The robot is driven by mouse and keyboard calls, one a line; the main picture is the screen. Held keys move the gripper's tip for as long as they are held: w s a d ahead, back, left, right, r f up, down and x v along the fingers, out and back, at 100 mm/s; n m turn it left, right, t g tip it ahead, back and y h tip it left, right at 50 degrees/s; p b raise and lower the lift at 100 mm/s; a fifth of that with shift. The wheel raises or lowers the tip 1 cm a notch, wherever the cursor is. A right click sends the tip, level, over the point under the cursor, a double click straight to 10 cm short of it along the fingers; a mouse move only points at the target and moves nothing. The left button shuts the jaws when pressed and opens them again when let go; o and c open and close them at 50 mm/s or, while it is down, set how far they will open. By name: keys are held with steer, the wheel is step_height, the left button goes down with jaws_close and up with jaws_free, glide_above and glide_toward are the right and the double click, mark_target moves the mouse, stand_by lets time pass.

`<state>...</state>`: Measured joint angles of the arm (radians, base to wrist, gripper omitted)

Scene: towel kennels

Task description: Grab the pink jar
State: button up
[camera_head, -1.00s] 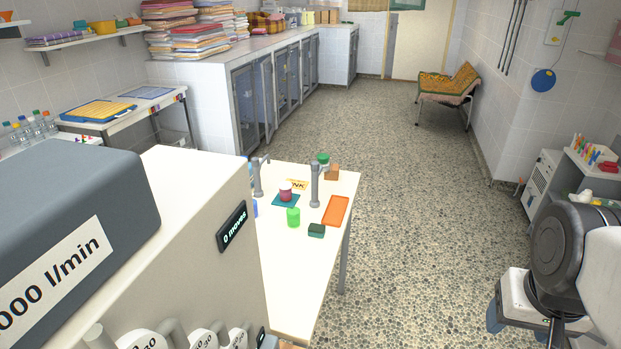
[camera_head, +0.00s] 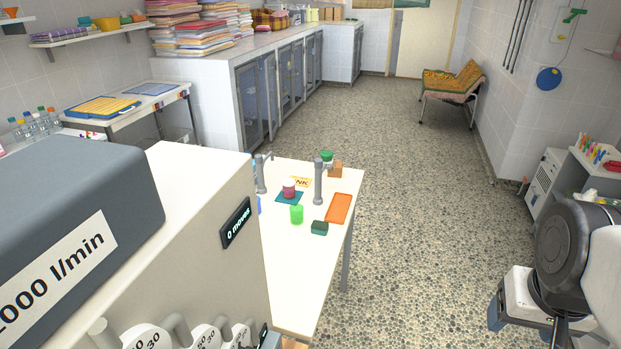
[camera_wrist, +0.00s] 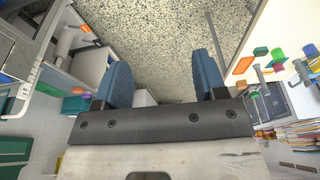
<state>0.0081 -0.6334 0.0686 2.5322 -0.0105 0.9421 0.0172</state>
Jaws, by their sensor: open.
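The small pink jar (camera_head: 288,191) stands upright on a teal mat (camera_head: 284,201) on the white table, in the head view. A grey post with a bent top stands on each side of it, the left post (camera_head: 261,176) and the right post (camera_head: 318,185). A bright green cup (camera_head: 296,214) stands just in front of it. My gripper (camera_wrist: 165,78) shows in the wrist view with its two blue fingers wide apart and nothing between them. It is well away from the table items, which show at that view's right side. I cannot make out the jar there.
A dark green block (camera_head: 319,228), an orange tray (camera_head: 339,208) and a brown block (camera_head: 336,170) are on the table's right side. A large machine (camera_head: 190,220) hides the table's left part. The pebbled floor (camera_head: 420,190) right of the table is open.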

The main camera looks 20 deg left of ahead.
steer(key=shift+o, duration=1.3)
